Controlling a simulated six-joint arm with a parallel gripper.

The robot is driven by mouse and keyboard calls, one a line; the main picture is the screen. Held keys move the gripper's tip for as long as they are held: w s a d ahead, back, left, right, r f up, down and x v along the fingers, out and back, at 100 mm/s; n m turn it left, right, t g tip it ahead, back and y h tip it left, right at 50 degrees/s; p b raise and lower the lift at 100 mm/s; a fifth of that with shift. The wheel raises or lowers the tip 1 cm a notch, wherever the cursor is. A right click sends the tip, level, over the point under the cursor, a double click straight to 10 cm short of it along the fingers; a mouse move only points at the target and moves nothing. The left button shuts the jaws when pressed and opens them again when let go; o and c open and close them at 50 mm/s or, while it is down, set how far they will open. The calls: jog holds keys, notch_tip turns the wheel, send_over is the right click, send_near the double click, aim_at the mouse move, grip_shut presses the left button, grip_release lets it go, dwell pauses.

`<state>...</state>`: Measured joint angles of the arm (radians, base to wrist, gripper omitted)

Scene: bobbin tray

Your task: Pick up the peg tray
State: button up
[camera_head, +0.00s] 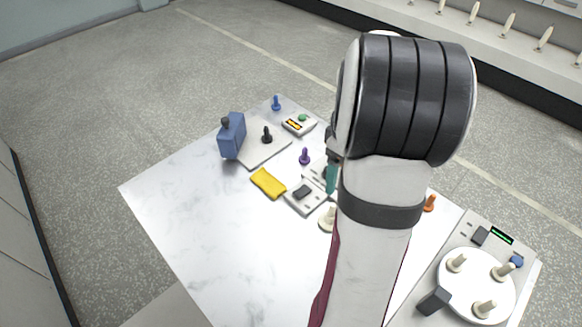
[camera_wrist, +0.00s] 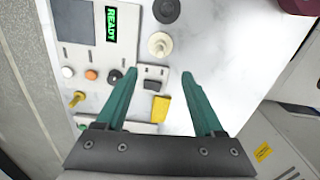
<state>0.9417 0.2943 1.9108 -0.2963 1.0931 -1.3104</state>
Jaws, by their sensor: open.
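The peg tray (camera_head: 293,202) looks like the light grey flat piece with a dark block on it in the middle of the table, partly hidden behind my arm. In the wrist view the tray's dark block (camera_wrist: 153,78) shows between my fingertips, with the left finger covering part of the tray. My gripper (camera_wrist: 160,74) is open, with its teal fingers spread above the table and nothing visibly held. One teal finger shows beside my arm in the head view (camera_head: 332,178). I cannot tell the height of the fingertips above the tray.
A yellow cloth (camera_head: 268,183) and a cream peg (camera_head: 326,218) lie close to the tray. A purple peg (camera_head: 305,156) stands behind. A blue box (camera_head: 232,136) is at the back left. A turntable machine (camera_head: 452,236) stands right. The front left of the table is clear.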

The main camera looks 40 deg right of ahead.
notch_tip(320, 180, down, 16)
jog(key=shift+w+r, duration=0.15)
jog(key=shift+r, duration=0.05)
grip_shut()
